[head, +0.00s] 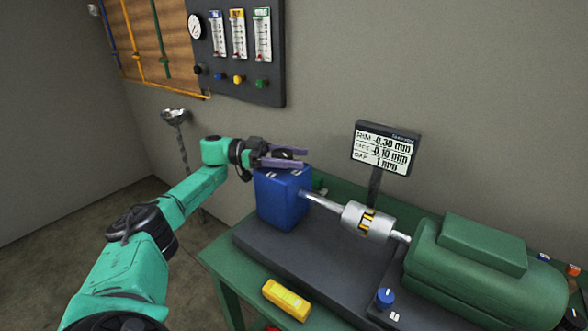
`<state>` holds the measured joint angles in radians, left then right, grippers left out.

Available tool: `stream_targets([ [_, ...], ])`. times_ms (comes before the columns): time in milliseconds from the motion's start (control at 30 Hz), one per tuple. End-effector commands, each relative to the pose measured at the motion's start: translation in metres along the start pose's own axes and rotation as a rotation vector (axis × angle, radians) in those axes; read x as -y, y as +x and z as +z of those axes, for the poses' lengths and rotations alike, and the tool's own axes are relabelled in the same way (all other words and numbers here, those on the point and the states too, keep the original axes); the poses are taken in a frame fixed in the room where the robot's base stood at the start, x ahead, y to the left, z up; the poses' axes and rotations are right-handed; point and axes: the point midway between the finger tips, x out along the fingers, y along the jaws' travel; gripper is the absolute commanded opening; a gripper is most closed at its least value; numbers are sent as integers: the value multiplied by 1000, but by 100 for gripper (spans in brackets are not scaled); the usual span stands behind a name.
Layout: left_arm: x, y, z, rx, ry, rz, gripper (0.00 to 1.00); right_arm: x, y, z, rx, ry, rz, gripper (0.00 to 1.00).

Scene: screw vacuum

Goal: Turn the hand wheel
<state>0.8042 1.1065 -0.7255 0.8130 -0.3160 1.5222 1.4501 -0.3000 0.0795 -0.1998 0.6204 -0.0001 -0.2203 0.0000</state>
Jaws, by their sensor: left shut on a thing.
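My left gripper (290,156) reaches in from the left and is just above the top of a blue pump-like block (283,200). Its two purple fingers are closed around a small dark part, which looks like the hand wheel (287,153). The fingers hide most of it, so its shape and angle cannot be told. A silver shaft with a coupling (352,219) runs from the blue block to a green motor (480,270). My right gripper is not in view.
A readout screen (384,150) stands behind the coupling. A yellow box (286,299) and a blue knob (385,297) are at the front of the green bench (222,262). A gauge panel (236,85) hangs on the wall. A metal funnel-like fixture (175,117) stands behind my left arm.

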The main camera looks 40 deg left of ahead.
Motion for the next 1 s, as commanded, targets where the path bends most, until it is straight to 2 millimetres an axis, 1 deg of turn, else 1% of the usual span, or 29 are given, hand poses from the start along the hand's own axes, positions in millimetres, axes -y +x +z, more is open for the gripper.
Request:
stream_targets([
  [33,0,1,3,0,-1,24,10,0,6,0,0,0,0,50],
  [300,-4,1,2,1,-2,112,10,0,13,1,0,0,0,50],
  [833,-5,1,1,2,-2,138,10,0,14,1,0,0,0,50],
  [867,-5,1,1,2,-2,138,69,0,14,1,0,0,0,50],
  [900,-5,1,1,2,-2,138,84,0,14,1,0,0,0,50],
  [933,-5,1,1,1,-2,137,95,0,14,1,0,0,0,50],
  [1000,-5,1,1,1,-1,136,95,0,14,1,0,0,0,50],
])
